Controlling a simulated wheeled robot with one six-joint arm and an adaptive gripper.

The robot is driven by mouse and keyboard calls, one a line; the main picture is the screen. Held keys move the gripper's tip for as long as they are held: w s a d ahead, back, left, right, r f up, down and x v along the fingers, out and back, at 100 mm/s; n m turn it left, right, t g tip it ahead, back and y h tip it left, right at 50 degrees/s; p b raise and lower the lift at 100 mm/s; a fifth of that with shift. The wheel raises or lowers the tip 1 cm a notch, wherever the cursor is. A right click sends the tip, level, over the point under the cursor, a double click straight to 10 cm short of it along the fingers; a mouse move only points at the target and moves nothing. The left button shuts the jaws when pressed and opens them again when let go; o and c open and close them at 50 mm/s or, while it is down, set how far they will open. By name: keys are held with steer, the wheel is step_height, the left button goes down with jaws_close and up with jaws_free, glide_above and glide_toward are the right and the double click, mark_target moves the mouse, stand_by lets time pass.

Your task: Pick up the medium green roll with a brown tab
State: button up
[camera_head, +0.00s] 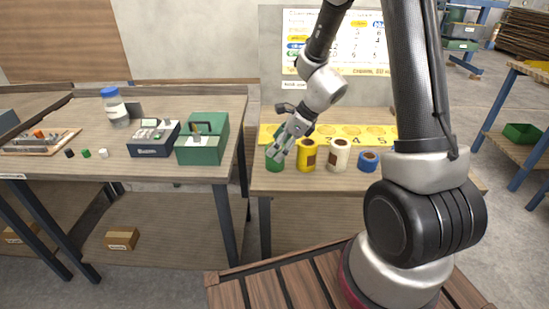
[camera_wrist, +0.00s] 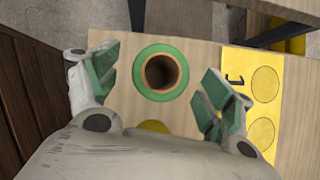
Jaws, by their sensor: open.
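The green roll (camera_head: 274,158) stands upright at the left end of the right table, partly hidden behind my gripper in the head view. In the wrist view the green roll (camera_wrist: 161,73) shows from above as a green ring around a brown core. My gripper (camera_head: 281,148) is open and empty. In the wrist view its two green-padded fingers (camera_wrist: 158,92) are spread wide, one on each side of the roll's position, apart from it. A brown tab on the green roll cannot be made out.
A yellow roll (camera_head: 306,155), a white roll (camera_head: 338,154) and a blue roll (camera_head: 368,161) stand to the right of the green one. A yellow numbered strip (camera_head: 362,133) lies behind them. A green box (camera_head: 203,146) stands on the left table, across a gap.

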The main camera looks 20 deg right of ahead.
steer(key=shift+x, duration=1.2)
steer(key=shift+w, duration=0.1)
steer(key=c, duration=1.1)
